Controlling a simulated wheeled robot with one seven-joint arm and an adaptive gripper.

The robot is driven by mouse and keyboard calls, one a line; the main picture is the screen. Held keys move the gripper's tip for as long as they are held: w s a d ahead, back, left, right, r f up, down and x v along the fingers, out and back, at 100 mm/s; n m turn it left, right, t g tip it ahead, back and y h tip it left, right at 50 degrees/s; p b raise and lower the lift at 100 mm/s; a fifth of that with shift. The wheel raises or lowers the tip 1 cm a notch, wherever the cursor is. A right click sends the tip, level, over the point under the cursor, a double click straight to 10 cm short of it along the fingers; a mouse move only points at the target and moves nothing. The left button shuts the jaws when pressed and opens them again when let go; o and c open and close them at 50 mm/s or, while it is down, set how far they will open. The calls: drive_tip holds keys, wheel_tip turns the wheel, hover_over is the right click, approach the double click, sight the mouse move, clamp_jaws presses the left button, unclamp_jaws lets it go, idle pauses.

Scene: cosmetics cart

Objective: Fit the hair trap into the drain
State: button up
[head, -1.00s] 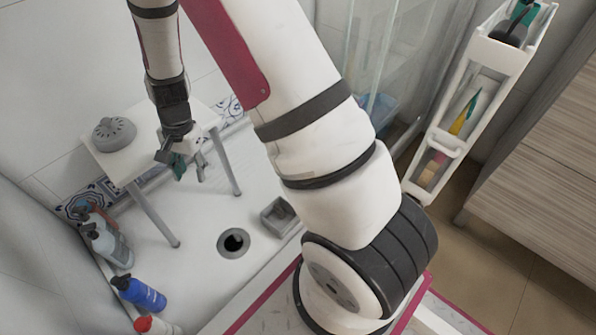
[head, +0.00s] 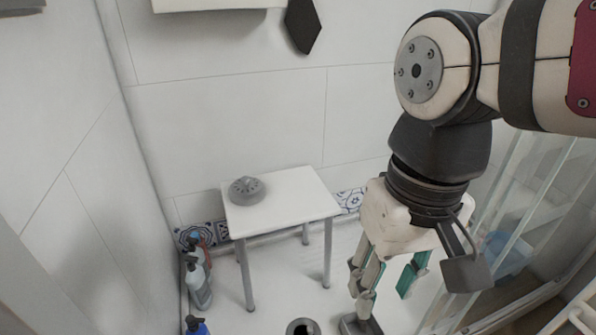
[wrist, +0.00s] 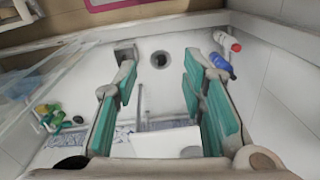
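The hair trap is a grey, slotted round cap (head: 246,190) lying on the left part of the white stool top (head: 300,192). In the wrist view it shows small and grey (wrist: 191,152) on the stool, near the lower edge. My gripper (head: 388,285) hangs to the right of the stool, pointing down, apart from the cap. In the wrist view its green-padded fingers (wrist: 160,78) are wide apart with nothing between them. The dark round drain (head: 302,328) is in the shower floor in front of the stool, cut by the picture's bottom edge; it shows whole in the wrist view (wrist: 160,60).
Bottles (head: 198,282) stand along the left wall, with a blue one (wrist: 222,65) and a red-white one in the wrist view. A grey square holder (head: 358,326) sits on the floor below my gripper. Glass panels (head: 500,235) stand at the right.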

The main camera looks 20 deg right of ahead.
drive_tip(key=shift+n, duration=0.6)
drive_tip(key=s, duration=0.5)
drive_tip(key=shift+d, duration=0.4)
wheel_tip(320, 180, up, 36)
drive_tip(key=t+p, duration=0.4)
drive_tip(key=p, duration=3)
drive_tip(key=shift+d+r, duration=0.15)
